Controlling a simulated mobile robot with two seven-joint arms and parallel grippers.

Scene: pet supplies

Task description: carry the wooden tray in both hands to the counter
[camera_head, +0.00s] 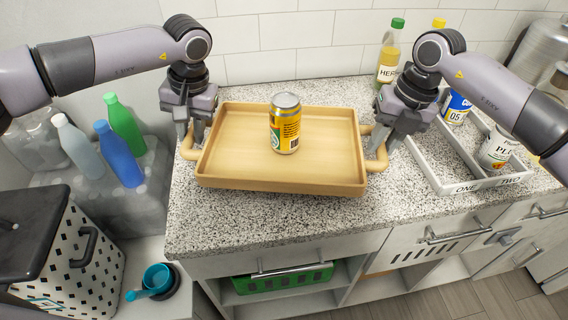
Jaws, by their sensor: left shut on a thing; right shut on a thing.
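The wooden tray (232,150) is light brown with raised walls and a handle at each end. It is over the speckled granite counter (290,222), and I cannot tell whether it rests on it or hangs just above. A yellow can (285,128) with a silver top stands upright on the tray. My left gripper (190,140) is shut on the tray's left handle. My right gripper (387,142) is shut on the tray's right handle. The fingers partly hide both handles.
A grey divided box (440,175) with cans stands right of the tray. Bottles (389,55) stand behind at the wall. Several bottles (118,155) stand on a grey surface at left. A dotted bin (75,245) is at lower left. The counter's front strip is clear.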

